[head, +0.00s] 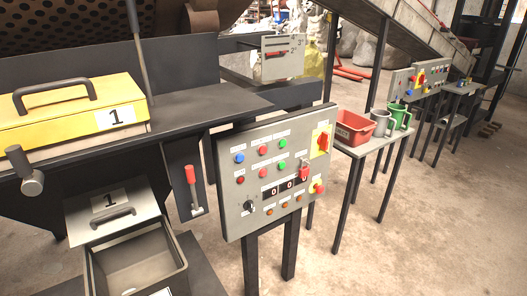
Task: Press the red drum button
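A grey control panel (228,212) stands tilted on dark legs in the middle of the head view. It carries several red controls: an upper red button (263,150), a red button (263,172) below it, and another red button (240,180) at the left under a blue one (239,158). A red mushroom button (318,187) sits at the lower right. A red rotary switch (322,141) is on a yellow plate at the upper right. The labels are too small to read, so I cannot tell which is the drum button. Neither gripper is in view.
A yellow lidded box (60,112) marked 1 and an open grey drawer (178,262) are at the left. A red-handled lever (190,175) is left of the panel. A side table with a red bin (354,127) stands behind right. Floor in front right is clear.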

